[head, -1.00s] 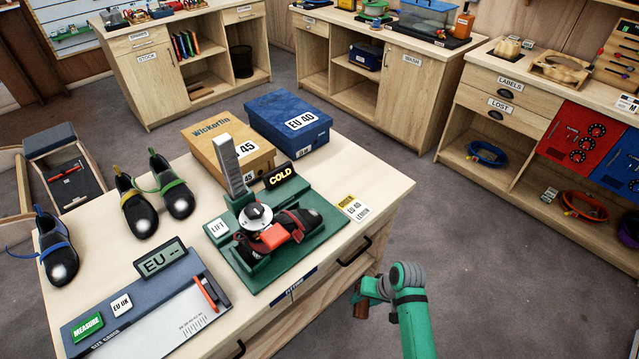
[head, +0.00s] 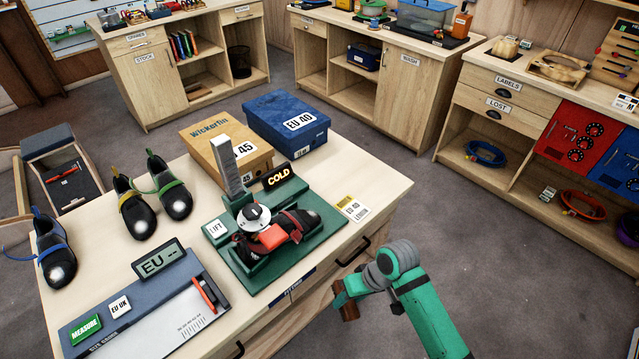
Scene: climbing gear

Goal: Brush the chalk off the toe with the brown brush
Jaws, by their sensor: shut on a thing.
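My gripper (head: 343,297) is shut on the brown brush (head: 349,312), in front of the bench's right front side, over the floor. The brush is small and partly hidden by the gripper. A black shoe with a red strap (head: 291,222) sits in the green press (head: 305,255), its toe pointing right; the toe has a faint pale patch. Three more black shoes stand at the left: one with a blue strap (head: 53,256), one with a yellow strap (head: 136,212) and one with a green strap (head: 171,192). Each has a white patch on its toe. My gripper is apart from all of them.
A size gauge (head: 150,310) lies at the front left. The bench's right end is mostly clear, with a small card (head: 354,210).

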